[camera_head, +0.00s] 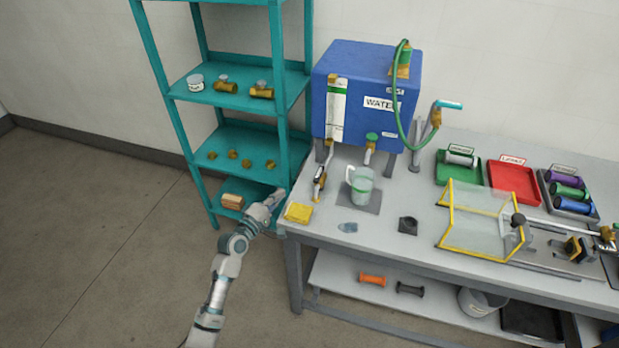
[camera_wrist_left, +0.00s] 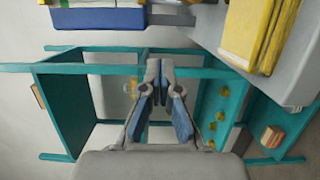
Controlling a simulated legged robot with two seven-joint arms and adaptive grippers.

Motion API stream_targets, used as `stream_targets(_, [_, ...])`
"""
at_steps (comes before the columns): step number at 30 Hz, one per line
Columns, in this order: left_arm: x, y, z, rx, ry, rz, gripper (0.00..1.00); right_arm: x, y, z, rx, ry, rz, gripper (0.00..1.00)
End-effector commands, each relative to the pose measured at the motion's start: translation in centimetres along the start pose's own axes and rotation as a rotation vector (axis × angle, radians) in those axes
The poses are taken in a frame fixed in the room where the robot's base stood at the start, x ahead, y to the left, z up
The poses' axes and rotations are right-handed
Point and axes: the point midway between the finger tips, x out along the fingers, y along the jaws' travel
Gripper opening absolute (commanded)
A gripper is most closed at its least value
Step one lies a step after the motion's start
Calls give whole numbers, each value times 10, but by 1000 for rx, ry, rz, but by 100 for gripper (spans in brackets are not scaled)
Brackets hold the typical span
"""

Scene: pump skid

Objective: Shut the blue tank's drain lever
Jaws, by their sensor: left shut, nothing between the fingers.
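The blue tank (camera_head: 365,70) with a WATER label stands on legs at the back left of the grey bench. Below its left front corner hangs a brass valve with a lever (camera_head: 320,180), pointing downward; whether it is open or shut is too small to tell. A spout with a green knob (camera_head: 371,137) is under the tank's front. My left gripper (camera_head: 279,194) is shut and empty, left of the bench edge, in front of the teal shelf and apart from the lever. The left wrist view shows its fingers (camera_wrist_left: 160,72) together. My right gripper is not in view.
A yellow sponge-like block (camera_head: 298,212) lies on the bench corner near my gripper. A clear jug (camera_head: 360,186) stands under the spout. The teal shelf (camera_head: 235,101) holds brass fittings. A yellow-framed clear guard (camera_head: 472,218) and colored trays are farther right.

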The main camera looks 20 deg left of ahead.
Motion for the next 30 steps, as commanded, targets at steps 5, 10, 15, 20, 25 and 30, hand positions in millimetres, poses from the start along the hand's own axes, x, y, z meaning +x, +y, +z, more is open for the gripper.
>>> stream_targets(5, [8, -1, 1, 1, -1, -2, 0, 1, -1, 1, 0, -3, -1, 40])
stream_targets(10, [34, -1, 2, 2, -1, -1, 0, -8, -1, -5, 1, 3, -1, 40])
stream_targets(15, [72, -2, 3, 2, -1, -3, 0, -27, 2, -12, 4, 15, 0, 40])
stream_targets(20, [104, -4, 2, 2, -1, -4, 0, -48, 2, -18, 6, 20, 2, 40])
stream_targets(25, [108, 1, 28, 1, -2, -1, 0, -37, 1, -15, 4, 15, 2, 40])
stream_targets(30, [110, 0, 39, 3, -1, -1, 0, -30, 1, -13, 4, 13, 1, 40])
